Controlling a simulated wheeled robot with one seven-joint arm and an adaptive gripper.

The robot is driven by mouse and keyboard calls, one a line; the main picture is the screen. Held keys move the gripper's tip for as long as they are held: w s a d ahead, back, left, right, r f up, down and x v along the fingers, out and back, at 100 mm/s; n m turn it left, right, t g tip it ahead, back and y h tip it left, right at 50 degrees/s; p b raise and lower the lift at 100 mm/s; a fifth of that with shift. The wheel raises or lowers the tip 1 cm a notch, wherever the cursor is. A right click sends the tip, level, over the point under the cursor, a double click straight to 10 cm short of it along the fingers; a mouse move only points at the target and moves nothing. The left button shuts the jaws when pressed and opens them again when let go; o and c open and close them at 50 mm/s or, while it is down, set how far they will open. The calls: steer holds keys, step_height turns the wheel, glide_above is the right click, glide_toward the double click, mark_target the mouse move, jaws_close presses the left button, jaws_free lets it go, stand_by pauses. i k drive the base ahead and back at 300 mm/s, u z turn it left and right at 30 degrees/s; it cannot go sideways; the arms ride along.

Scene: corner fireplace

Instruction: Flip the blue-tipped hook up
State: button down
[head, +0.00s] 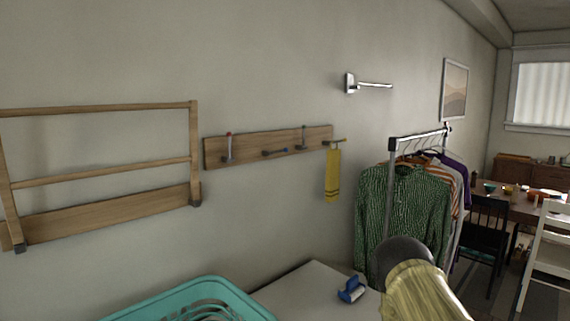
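A wooden hook rail (215,153) is fixed to the wall near the middle of the head view. The blue-tipped hook (275,152) is second from the left on it; it sticks out roughly level, with its blue tip to the right. A red-tipped hook (228,147) at the left end stands upright. A grey-tipped hook (302,138) right of the blue one also stands upright. The hook (338,141) at the right end sticks out, and a yellow towel (333,175) hangs from it. My gripper is not in view.
A wooden drying rack (100,176) is on the wall at left. Below are a teal basket (185,293) and a pale surface (300,288) with a blue object (352,289). A clothes rail (390,200) stands at right. The wall before the hooks looks clear.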

mark_target(285, 150)
steer(key=u, duration=0.55)
steer(key=k, duration=1.2)
steer(key=z, duration=0.3)
steer(key=i, duration=0.75)
steer(key=z, duration=0.6)
steer(key=i, duration=1)
steer(key=u, duration=0.5)
